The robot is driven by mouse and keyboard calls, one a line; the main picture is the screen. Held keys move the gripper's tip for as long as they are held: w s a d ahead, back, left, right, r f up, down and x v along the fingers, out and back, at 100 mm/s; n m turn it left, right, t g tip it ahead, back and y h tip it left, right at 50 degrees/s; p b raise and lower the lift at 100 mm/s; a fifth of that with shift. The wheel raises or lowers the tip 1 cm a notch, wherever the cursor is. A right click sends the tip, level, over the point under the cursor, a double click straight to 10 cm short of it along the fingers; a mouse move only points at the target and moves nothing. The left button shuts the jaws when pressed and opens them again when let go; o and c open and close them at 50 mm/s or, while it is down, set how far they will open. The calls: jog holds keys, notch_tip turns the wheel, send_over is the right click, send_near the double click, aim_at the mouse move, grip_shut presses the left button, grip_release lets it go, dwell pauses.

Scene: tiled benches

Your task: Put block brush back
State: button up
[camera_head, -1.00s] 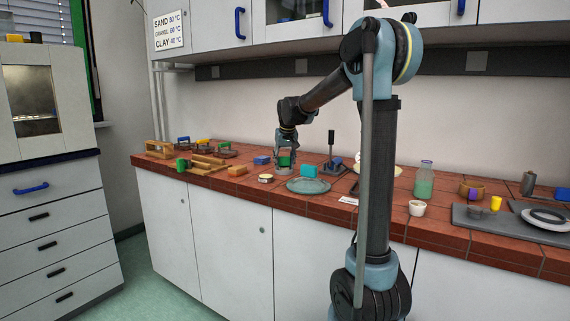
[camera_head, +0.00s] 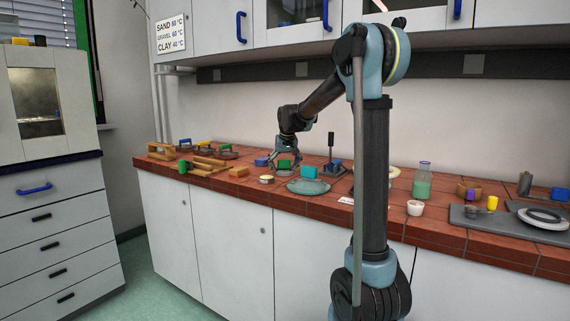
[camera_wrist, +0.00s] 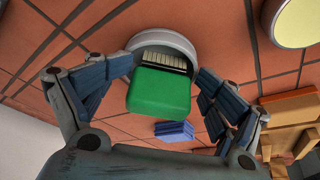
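The block brush has a green block (camera_head: 284,164) as its top. In the wrist view the green block (camera_wrist: 160,92) shows with a row of pale bristles (camera_wrist: 163,63) at its far edge. It stands at a round grey-white holder (camera_wrist: 152,40); whether the bristles rest fully in it is hard to tell. My gripper (camera_head: 284,158) is over the brush on the bench. In the wrist view its two blue-padded fingers (camera_wrist: 166,70) are spread on either side of the green block, with gaps showing. The gripper is open.
A blue block (camera_wrist: 174,130) lies close by. Wooden racks (camera_head: 207,166) stand left; glassware and a grey tray (camera_head: 470,216) are right.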

jog(key=shift+o, duration=0.2)
jog(key=shift+w+f, duration=0.4)
jog(key=shift+f, duration=0.05)
jog(key=shift+r, duration=0.1)
jog(key=shift+c, duration=0.2)
jog(key=shift+s+d+r, duration=0.15)
jog(key=shift+s+r, duration=0.3)
jog(key=shift+r, duration=0.05)
